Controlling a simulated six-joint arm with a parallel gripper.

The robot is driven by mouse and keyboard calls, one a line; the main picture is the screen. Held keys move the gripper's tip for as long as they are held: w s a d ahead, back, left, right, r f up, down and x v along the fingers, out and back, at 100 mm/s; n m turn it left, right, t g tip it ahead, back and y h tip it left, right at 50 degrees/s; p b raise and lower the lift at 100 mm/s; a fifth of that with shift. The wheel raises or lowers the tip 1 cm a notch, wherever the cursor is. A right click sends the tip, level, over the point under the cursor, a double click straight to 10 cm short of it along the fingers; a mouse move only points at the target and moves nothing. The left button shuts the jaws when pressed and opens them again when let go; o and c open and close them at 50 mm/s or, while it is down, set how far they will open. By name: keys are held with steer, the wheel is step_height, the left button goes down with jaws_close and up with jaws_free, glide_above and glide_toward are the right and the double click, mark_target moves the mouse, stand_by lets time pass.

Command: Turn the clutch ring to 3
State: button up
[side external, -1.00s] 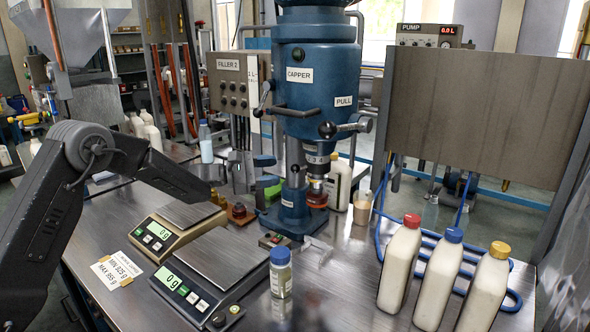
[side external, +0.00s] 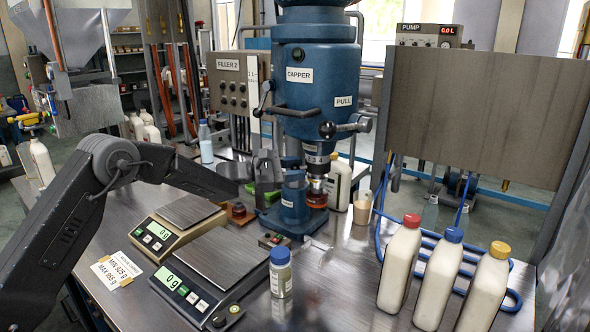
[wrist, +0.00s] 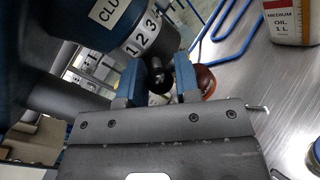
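In the side view the ring (side external: 315,155) is small and partly hidden. A black knob (wrist: 159,79) on a short stem sticks out below the ring in the wrist view. My gripper (wrist: 158,76) has its two blue fingers apart, one on each side of the knob, with slight gaps visible. Contact with the knob cannot be told. In the side view my gripper (side external: 280,172) is at the capper's column, below the head.
A reddish round part (wrist: 207,82) is just beyond the right finger. An oil bottle (wrist: 292,20) stands at the upper right of the wrist view. Scales (side external: 213,262), a blue-capped jar (side external: 281,273) and several white bottles (side external: 399,265) stand on the steel table.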

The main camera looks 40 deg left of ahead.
jaws_close()
steer(key=shift+s+d+r+n+t+y, duration=0.1)
steer(key=shift+d+r+n+t+y, duration=0.05)
steer(key=shift+d+n+t+y, duration=0.35)
steer(key=shift+s+d+n+t+y, duration=0.1)
steer(key=shift+d+n+t+y, duration=0.25)
steer(key=shift+n+y, duration=0.4)
steer(key=shift+s+d+n+t+y, duration=0.15)
steer(key=shift+n+t+y, duration=0.3)
steer(key=shift+y, duration=0.45)
steer(key=shift+s+d+n+t+y, duration=0.1)
steer(key=shift+d+n+t+y, duration=0.25)
steer(key=shift+n+y, duration=0.4)
steer(key=shift+a, duration=0.1)
steer(key=shift+o, duration=2.1)
jaws_free()
steer(key=v, duration=1.3)
steer(key=shift+s, duration=0.35)
steer(key=shift+a, duration=0.1)
